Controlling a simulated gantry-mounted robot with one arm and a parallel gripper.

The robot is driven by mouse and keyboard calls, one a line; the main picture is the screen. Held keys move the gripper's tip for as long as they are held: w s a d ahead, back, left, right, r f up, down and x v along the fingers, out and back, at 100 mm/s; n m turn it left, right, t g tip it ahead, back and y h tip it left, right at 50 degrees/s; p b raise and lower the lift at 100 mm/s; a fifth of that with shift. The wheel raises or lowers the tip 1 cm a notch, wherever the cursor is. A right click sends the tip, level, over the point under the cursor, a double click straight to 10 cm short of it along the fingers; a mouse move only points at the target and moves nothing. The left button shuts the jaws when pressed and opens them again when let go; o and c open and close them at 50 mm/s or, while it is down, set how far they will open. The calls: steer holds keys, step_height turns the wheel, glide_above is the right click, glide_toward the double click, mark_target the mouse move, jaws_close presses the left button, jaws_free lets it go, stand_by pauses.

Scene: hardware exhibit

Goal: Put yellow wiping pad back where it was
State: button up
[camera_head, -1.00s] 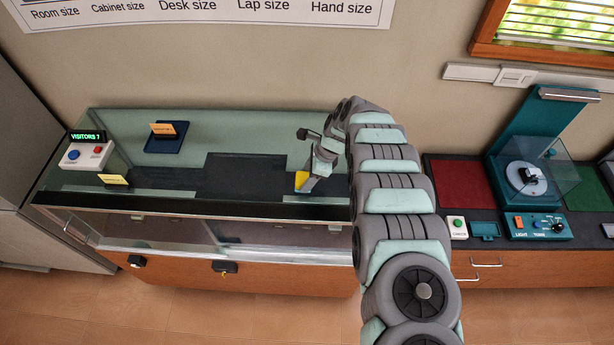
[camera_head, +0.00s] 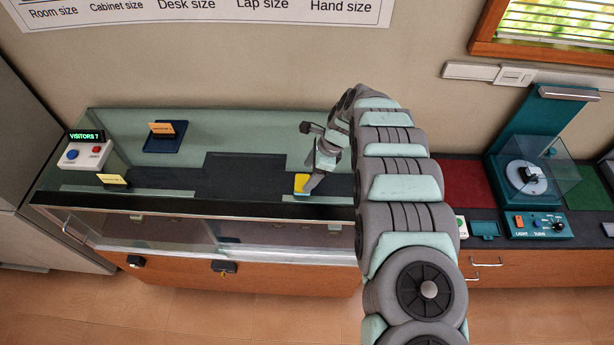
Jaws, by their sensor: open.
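The yellow wiping pad (camera_head: 301,183) is a small yellow block with a pale blue lower edge. It rests on the glass top of the display case (camera_head: 250,142), toward the front right.
A visitor counter box (camera_head: 86,151) stands at the case's left end. A blue stand with an orange card (camera_head: 163,136) and a small yellow card (camera_head: 113,180) are nearby. Right of my arm are a red mat (camera_head: 467,184) and a teal turntable device (camera_head: 527,180).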

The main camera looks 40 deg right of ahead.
steer(key=v, duration=0.9)
steer(key=shift+r+b, duration=0.35)
steer(key=shift+d, duration=0.1)
